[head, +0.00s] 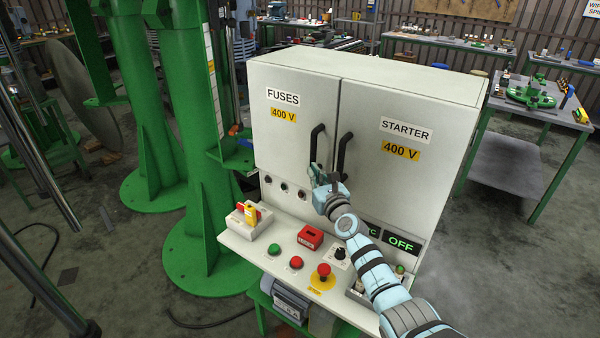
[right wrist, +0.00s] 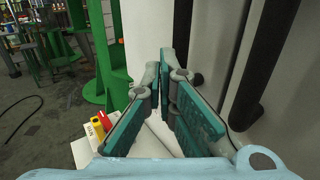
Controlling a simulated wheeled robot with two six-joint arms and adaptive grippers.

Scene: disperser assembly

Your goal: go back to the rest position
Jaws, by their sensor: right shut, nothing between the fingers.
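My right gripper (head: 318,176) is in front of the electrical cabinet (head: 350,100), close to the lower ends of its two black door handles. In the right wrist view its green finger pads (right wrist: 165,100) are together at the tips with nothing between them. The left door handle (head: 316,143) and the right door handle (head: 343,155) are upright on the closed doors marked FUSES and STARTER. In the right wrist view a dark handle (right wrist: 268,70) stands to the right of the fingers. My left gripper is not in either view.
Below the doors is a sloped control panel (head: 262,246) with several buttons, a red box (head: 310,237) and a red emergency stop (head: 323,270). A green machine column (head: 195,130) stands left of the cabinet. A green-legged workbench (head: 545,105) stands at right. Grey floor between is clear.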

